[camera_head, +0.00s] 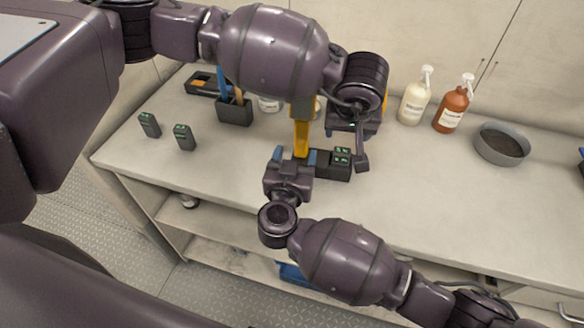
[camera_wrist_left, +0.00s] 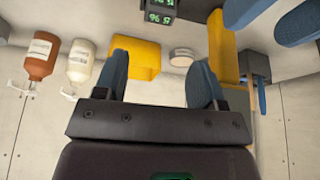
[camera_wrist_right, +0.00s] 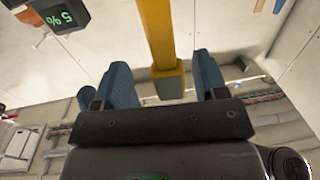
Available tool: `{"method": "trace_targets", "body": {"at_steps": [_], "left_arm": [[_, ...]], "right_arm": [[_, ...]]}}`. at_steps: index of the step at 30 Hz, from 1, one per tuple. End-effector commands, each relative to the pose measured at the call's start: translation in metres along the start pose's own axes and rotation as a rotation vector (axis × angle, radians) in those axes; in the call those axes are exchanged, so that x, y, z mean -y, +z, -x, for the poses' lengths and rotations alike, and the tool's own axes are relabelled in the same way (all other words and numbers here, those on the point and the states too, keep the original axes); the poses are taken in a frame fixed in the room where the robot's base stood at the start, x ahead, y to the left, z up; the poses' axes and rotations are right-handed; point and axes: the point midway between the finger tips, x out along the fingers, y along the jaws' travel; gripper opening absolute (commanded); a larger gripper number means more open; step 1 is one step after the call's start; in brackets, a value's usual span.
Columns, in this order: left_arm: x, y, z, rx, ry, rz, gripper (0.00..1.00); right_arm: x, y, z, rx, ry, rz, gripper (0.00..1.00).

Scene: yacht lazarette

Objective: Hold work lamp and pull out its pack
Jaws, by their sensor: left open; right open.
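The work lamp, as far as I can tell, is the upright yellow bar (camera_head: 302,132) on the bench. It stands between the spread blue fingers of my right gripper (camera_head: 292,158). In the right wrist view the lamp (camera_wrist_right: 160,40) is between the open fingers (camera_wrist_right: 160,85), with a gap beside it. My left gripper (camera_head: 348,138) is open and empty, just right of the lamp; its fingers (camera_wrist_left: 165,80) frame clear space. A dark unit (camera_head: 335,168) with green displays is below it; a display (camera_wrist_left: 158,17) reads 96. A dark pack (camera_wrist_right: 62,15) reads 5%. The lamp's top is partly hidden.
Two dark packs (camera_head: 150,125) (camera_head: 184,137) stand at the bench's left. A tool holder (camera_head: 235,112), white bottle (camera_head: 414,100), brown bottle (camera_head: 452,108) and grey bowl (camera_head: 502,145) stand along the back. A yellow block (camera_wrist_left: 140,58) is near my left gripper. The right front bench is clear.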

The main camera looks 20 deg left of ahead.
Motion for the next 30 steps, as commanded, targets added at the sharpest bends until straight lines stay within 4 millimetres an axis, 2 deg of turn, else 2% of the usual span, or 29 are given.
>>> {"method": "trace_targets", "body": {"at_steps": [9,15,28,30], "left_arm": [[0.0,0.0,0.0,0.0,0.0,0.0,0.64],[0.0,0.0,0.0,0.0,0.0,0.0,0.64],[0.0,0.0,0.0,0.0,0.0,0.0,0.64],[0.0,0.0,0.0,0.0,0.0,0.0,0.64]], "right_arm": [[0.0,-0.001,-0.05,-0.003,0.0,0.002,0.66],[0.001,-0.001,-0.07,-0.001,-0.002,0.0,0.66],[0.0,0.0,-0.078,0.0,-0.001,-0.002,0.66],[0.0,0.0,-0.078,0.0,-0.001,-0.002,0.57]]}}
